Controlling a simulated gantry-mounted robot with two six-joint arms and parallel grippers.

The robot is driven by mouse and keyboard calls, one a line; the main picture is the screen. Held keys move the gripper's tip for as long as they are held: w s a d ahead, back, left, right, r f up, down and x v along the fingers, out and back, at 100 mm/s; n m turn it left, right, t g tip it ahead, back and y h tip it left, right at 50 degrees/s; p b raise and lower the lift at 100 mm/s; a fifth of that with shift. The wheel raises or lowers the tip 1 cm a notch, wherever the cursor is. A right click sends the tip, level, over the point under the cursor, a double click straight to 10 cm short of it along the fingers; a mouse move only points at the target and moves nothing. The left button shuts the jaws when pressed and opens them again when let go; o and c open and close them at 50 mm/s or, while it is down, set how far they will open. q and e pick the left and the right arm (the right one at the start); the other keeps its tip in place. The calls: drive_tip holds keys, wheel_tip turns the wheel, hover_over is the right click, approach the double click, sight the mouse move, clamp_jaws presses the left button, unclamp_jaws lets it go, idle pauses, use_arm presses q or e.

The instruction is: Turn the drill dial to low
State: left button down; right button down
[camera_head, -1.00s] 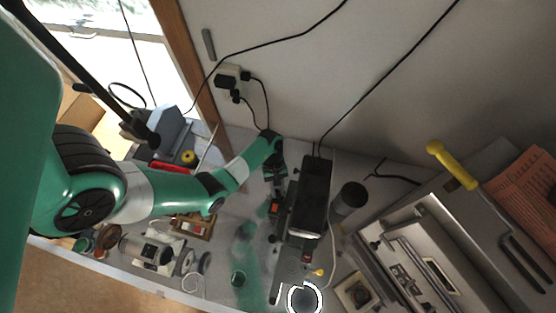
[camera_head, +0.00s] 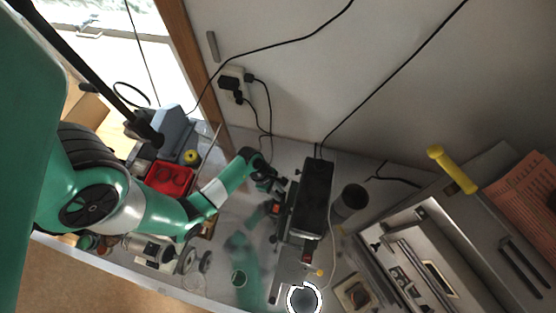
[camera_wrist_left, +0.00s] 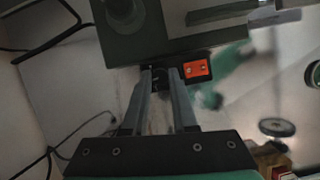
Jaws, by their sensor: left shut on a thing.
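The drill (camera_head: 311,190) is a dark machine standing in the middle of the bench in the head view. Its grey-green body (camera_wrist_left: 150,35) fills the top of the left wrist view. My left gripper (camera_head: 280,187) is at the drill's left side. In the left wrist view its two fingers (camera_wrist_left: 163,72) are close together, shut on a small dark dial (camera_wrist_left: 160,77) under the body, next to an orange switch (camera_wrist_left: 197,69). The fingers hide most of the dial, so its setting cannot be read. My right gripper is in neither view.
A dark cylinder (camera_head: 350,200) stands right of the drill. A red bin (camera_head: 169,179) and wheels lie on the left of the bench. A grey machine with a yellow handle (camera_head: 452,169) fills the right. Cables hang from a wall socket (camera_head: 233,82) behind.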

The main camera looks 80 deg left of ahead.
use_arm(q)
drive_tip(key=n+y, duration=0.1)
drive_tip(key=n, duration=0.3)
drive_tip(key=shift+d+n+t+y, duration=0.15)
drive_tip(key=shift+n+t+y, duration=0.15)
drive_tip(key=shift+n+y, duration=0.1)
idle(0.4)
